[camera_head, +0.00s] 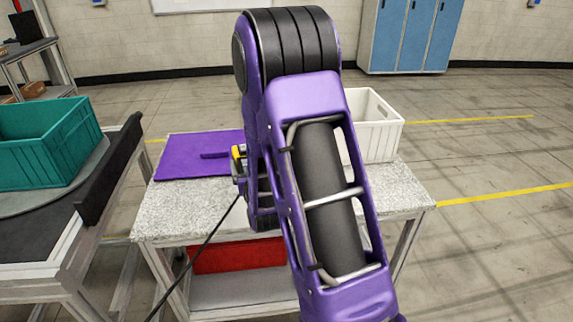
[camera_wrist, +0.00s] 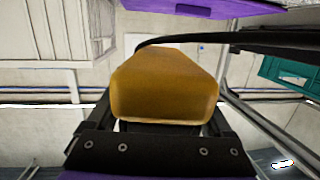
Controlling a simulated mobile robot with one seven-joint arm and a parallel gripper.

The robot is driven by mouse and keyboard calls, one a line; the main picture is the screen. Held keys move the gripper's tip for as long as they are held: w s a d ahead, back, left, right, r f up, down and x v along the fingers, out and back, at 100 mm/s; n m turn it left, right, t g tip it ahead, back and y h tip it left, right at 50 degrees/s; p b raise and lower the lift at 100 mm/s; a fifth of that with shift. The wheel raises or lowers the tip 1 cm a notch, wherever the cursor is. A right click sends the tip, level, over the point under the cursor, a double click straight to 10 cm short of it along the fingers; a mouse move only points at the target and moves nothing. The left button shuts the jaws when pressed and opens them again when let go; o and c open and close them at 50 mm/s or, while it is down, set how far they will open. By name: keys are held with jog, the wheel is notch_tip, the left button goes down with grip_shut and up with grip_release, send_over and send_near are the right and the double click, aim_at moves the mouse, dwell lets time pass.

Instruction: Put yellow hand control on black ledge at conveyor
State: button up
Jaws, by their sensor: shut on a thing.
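The yellow hand control (camera_head: 236,153) shows as a small patch at the left side of my arm, mostly hidden by it. In the wrist view the yellow hand control (camera_wrist: 165,88) fills the middle, between the fingers of my gripper (camera_wrist: 165,118), which is shut on it. A black cable (camera_head: 205,243) runs from it down to the lower left. The black ledge (camera_head: 110,172) is a dark slanting strip along the near right edge of the conveyor (camera_head: 35,240), at the left. My gripper is to the right of the ledge, apart from it.
A teal crate (camera_head: 45,150) sits on the conveyor behind the ledge. A speckled table (camera_head: 185,215) holds a purple mat (camera_head: 185,167) and a white crate (camera_head: 378,125). A red bin (camera_head: 240,256) is below. A gap separates conveyor and table. Blue lockers (camera_head: 405,35) stand behind.

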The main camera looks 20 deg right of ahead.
jog(key=d+r+m+h, duration=0.1)
jog(key=d+r, duration=0.3)
jog(key=r, duration=0.4)
jog(key=d+r+h, duration=0.1)
jog(key=d+r, duration=0.3)
jog(key=r, duration=0.4)
jog(key=shift+g, duration=0.3)
jog(key=f+b, duration=0.1)
jog(key=f, duration=0.8)
jog(key=f+b, duration=0.2)
jog(key=f, duration=0.7)
jog(key=w+f+b, duration=0.1)
jog(key=f, duration=0.8)
jog(key=shift+d+f+b, duration=0.1)
jog(key=shift+d+b, duration=0.15)
jog(key=shift+b, duration=0.05)
jog(key=shift+f, duration=0.25)
jog(key=o, duration=1.5)
jog(key=shift+o, duration=0.2)
jog(key=shift+r, duration=0.1)
